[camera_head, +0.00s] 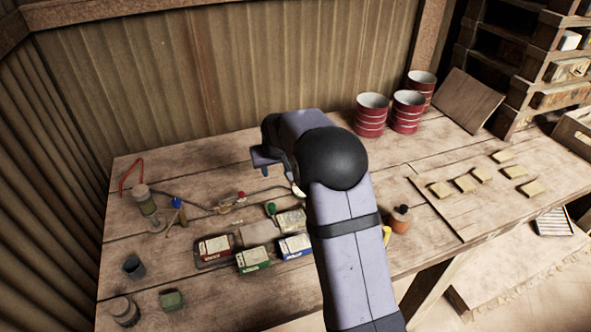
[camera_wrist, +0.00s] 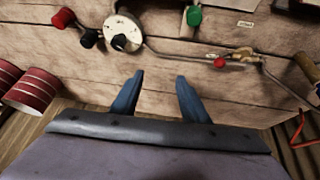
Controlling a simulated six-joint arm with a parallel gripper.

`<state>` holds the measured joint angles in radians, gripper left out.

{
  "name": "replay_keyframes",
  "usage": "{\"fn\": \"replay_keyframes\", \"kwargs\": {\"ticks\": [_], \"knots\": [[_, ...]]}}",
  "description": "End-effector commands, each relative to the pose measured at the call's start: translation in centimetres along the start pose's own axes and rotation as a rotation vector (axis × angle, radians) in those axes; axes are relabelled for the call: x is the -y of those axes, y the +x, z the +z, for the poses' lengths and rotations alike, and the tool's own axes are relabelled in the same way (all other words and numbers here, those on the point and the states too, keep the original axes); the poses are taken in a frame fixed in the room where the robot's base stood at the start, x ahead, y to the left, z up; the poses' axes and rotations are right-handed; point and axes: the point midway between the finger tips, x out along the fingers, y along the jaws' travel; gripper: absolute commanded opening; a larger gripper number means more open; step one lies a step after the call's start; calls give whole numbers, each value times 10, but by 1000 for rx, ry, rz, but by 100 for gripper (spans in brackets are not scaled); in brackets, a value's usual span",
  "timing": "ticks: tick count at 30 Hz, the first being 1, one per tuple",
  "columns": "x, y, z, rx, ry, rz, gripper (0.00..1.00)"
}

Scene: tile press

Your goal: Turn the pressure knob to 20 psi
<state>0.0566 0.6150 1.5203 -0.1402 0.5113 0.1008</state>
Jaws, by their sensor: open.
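A round white dial with a black knob (camera_wrist: 120,42) lies at the upper left in the wrist view, on the wooden bench. It is likely the pressure knob; its scale marks are too small to read. In the head view only a pale sliver of what may be this dial shows beside my arm. My gripper (camera_wrist: 160,76) is open and empty, its two blue fingers apart; the dial is beyond and left of the fingertips in the wrist view. In the head view my gripper (camera_head: 264,157) is above the bench, partly hidden by my wrist.
Red cans (camera_head: 370,115) stand at the back. Small boxes (camera_head: 253,259) lie in front; yellowish tiles (camera_head: 464,184) lie at right. Bare bench lies at the back left.

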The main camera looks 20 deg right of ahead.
Motion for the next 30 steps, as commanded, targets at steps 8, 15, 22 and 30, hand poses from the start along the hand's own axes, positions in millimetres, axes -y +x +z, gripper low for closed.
{"fn": "replay_keyframes", "kwargs": {"ticks": [8, 15, 22, 30], "knots": [[-86, 4, 18, 106, 191, 20, 41], [-91, 7, 21, 115, 206, 19, 41], [-91, 22, 22, 115, 205, 19, 41], [-91, 54, 26, 116, 204, 19, 41]]}}
